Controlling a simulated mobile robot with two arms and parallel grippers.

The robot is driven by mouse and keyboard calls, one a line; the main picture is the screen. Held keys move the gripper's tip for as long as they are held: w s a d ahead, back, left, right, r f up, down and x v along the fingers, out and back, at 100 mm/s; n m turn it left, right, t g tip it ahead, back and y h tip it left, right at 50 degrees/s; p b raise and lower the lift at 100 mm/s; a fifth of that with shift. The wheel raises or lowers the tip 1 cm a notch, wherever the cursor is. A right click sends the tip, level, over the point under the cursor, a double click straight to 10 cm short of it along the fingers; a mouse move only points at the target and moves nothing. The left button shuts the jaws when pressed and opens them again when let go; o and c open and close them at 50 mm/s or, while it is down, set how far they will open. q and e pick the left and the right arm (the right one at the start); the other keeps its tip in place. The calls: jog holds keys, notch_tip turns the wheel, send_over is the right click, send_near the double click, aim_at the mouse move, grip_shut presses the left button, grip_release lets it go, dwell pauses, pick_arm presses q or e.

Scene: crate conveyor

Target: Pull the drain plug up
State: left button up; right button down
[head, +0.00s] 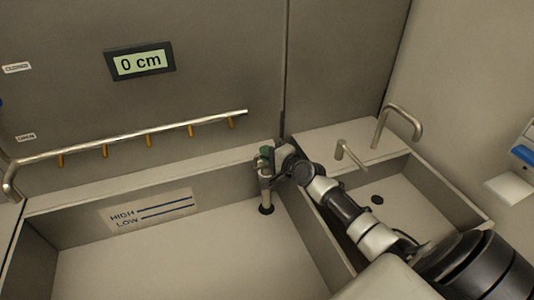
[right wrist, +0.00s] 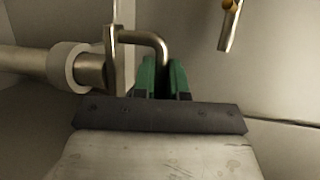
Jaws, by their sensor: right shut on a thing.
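The drain plug (head: 265,190) is an upright metal tube in the right part of the large basin (head: 170,255). Its lower end meets a black ring on the basin floor. I cannot tell whether it sits in the drain or is slightly clear of it. In the right wrist view the tube (right wrist: 45,64) has a pale collar and a bent metal handle (right wrist: 145,38). My right gripper (head: 266,156) is at the top of the plug. Its green fingers (right wrist: 163,78) are shut on the handle, one on each side. My left gripper is not in view.
A display (head: 140,61) reads "0 cm". A rail with several brass nozzles (head: 150,140) spans the large basin's back. A HIGH/LOW label (head: 150,212) is on the basin wall. A smaller basin with a tap (head: 395,122) and lever (head: 348,153) lies right, under my right arm.

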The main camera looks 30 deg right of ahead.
notch_tip(320, 180, up, 5)
jog(key=p, duration=0.4)
jog(key=shift+f, duration=0.2)
jog(key=c, duration=1.3)
grip_release()
jog(key=shift+o, duration=0.5)
jog(key=shift+s, duration=0.1)
jog(key=shift+s+d, duration=0.1)
jog(key=shift+s, duration=0.2)
jog(key=v, duration=1)
jog(key=shift+b, duration=0.4)
